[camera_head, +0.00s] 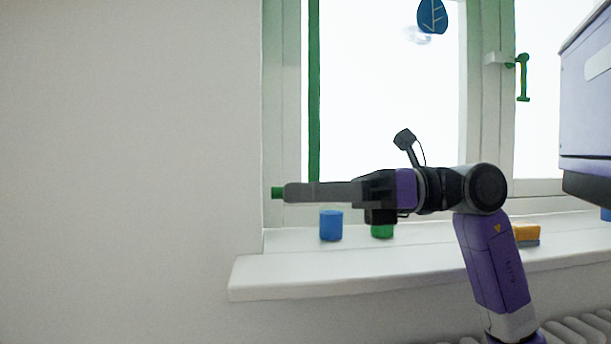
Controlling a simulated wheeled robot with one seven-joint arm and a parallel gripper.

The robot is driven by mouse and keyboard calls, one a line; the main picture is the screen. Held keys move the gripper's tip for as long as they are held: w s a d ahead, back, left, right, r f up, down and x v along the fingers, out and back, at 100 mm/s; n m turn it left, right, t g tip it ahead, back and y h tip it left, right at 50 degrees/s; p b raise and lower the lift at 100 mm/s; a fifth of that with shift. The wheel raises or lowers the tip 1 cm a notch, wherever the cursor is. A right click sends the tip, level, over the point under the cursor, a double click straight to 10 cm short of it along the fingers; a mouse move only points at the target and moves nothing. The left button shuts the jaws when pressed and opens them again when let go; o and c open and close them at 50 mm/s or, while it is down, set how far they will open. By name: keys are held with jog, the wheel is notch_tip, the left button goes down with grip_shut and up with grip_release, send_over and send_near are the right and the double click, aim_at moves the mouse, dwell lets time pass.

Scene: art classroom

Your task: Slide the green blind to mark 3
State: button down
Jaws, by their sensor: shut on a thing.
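My gripper (284,193) points left in front of the lower left corner of the window. It is shut on a small green piece (277,193), whose end sticks out past the fingertips. I cannot tell whether this piece belongs to the green blind. A narrow green upright strip (314,90) runs down the left side of the window pane, above my gripper, and its lower end is behind the fingers. I cannot tell if this strip is the blind or part of the frame. No mark 3 or other numbers can be read.
A blue cup-like cylinder (331,226) stands on the white sill (300,270) below my fingers. A green one (382,231) is partly hidden by my gripper. A green window handle (523,78) is at upper right. Bare wall fills the left.

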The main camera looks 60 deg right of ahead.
jog(key=shift+d+f+b, duration=0.2)
jog(key=shift+f+b, duration=1.2)
jog(key=shift+f, duration=1.35)
jog(key=c, duration=1.4)
grip_release()
jog(key=p+v, duration=0.1)
jog(key=v, duration=0.6)
jog(key=shift+s+d+p, duration=0.2)
jog(key=shift+s+p, duration=0.1)
jog(key=shift+p, duration=0.1)
